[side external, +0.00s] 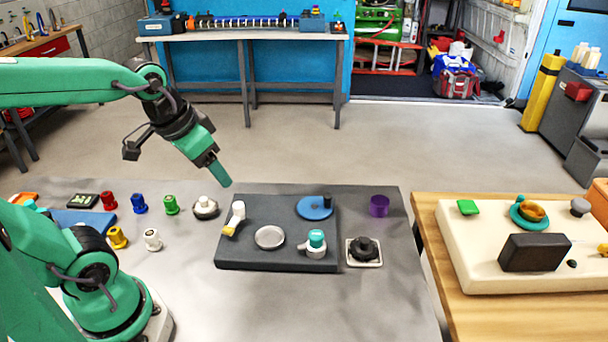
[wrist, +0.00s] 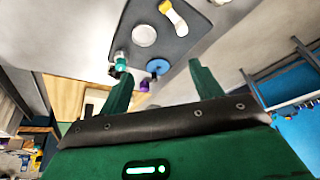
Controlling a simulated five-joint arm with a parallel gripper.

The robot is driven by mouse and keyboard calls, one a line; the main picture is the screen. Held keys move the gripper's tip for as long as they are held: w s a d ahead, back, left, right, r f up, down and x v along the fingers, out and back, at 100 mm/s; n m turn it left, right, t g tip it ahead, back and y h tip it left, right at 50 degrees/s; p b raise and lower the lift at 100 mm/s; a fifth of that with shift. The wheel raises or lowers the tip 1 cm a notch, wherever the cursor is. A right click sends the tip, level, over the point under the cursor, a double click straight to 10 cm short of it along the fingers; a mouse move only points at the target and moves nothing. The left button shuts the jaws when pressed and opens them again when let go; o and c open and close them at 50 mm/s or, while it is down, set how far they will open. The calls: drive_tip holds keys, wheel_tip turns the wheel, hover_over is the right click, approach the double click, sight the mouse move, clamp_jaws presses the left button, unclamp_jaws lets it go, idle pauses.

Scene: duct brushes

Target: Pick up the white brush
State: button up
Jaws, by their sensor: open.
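The white brush (side external: 235,219), with a yellowish end, lies on the left part of the dark grey board (side external: 285,207). It also shows near the top of the wrist view (wrist: 174,18). My gripper (side external: 222,180) is in the air above and behind the board's left end, apart from the brush, pointing down and to the right. In the wrist view my gripper's two fingers (wrist: 162,80) stand apart with nothing held between them.
The board also holds a round grey dish (side external: 269,237), a teal-topped white piece (side external: 316,243) and a blue disc (side external: 315,207). A black knob on a tray (side external: 364,251) and a purple cup (side external: 379,206) stand right. Several coloured pieces stand left.

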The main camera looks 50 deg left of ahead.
drive_tip(key=w+a+f+g, duration=0.3)
drive_tip(key=w+a+f, duration=0.3)
drive_tip(key=a, duration=0.4)
drive_tip(key=g, duration=0.2)
hover_over(203, 198)
wheel_tip(203, 198, down, 9)
drive_tip(key=shift+s+a+f, duration=0.1)
drive_tip(key=shift+f, duration=0.15)
drive_tip(key=shift+f, duration=1.15)
drive_tip(key=shift+f, duration=0.1)
drive_tip(key=shift+f, duration=2.55)
drive_tip(key=c, duration=1.1)
